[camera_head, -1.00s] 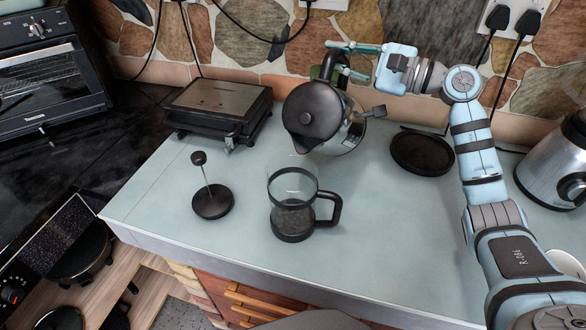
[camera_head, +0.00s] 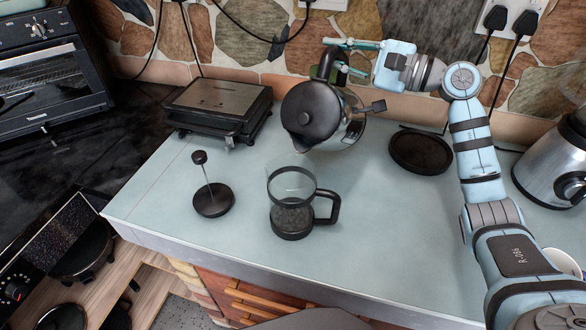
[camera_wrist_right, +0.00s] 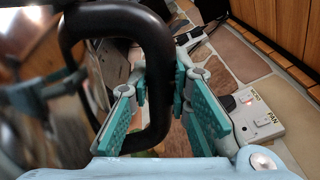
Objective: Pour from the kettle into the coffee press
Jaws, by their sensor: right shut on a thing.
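The kettle (camera_head: 313,112), steel with a black lid, is held in the air behind the coffee press, its spout toward the press and tipped a little. My right gripper (camera_head: 338,58) is shut on the kettle's black handle. In the right wrist view the handle (camera_wrist_right: 158,70) passes between the teal finger pads (camera_wrist_right: 160,105). The coffee press (camera_head: 291,203) is a glass beaker with a black base and handle, standing open on the counter. It has dark contents low down. Its plunger lid (camera_head: 213,199) stands on the counter to its left. My left gripper is not in view.
A flat grill (camera_head: 216,106) stands at the back left of the counter (camera_head: 380,235). The round black kettle base (camera_head: 421,151) is right of the kettle. A steel appliance (camera_head: 555,165) and a white cup (camera_head: 563,262) are at the right. The front middle counter is clear.

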